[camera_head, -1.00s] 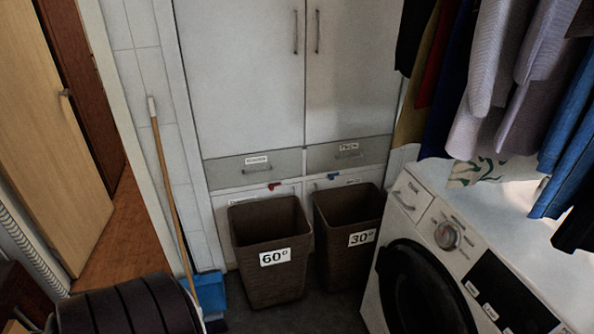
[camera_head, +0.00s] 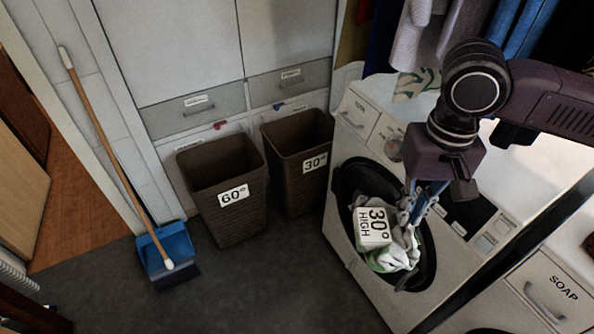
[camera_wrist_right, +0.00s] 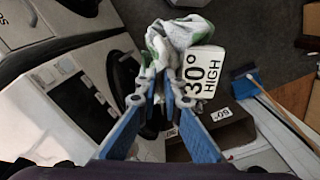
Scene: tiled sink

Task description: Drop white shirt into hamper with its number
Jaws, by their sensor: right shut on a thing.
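My right gripper (camera_head: 420,204) is shut on a white shirt (camera_head: 397,256) with green patches. The shirt hangs crumpled from the blue fingers, in front of the washing machine's round door. A white tag reading "30° HIGH" (camera_head: 373,227) shows on it. In the right wrist view the shirt (camera_wrist_right: 178,34) and the tag (camera_wrist_right: 204,72) are beyond the fingertips (camera_wrist_right: 165,92). A brown hamper labelled 30° (camera_head: 306,185) stands left of the shirt. A brown hamper labelled 60° (camera_head: 236,215) stands farther left. Both look empty inside. My left gripper is not in view.
The washing machine (camera_head: 350,130) stands right of the hampers. A blue dustpan (camera_head: 163,246) and a broom (camera_head: 105,140) are at the left. Clothes (camera_head: 530,22) hang at the upper right. The grey floor before the hampers (camera_head: 270,275) is clear.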

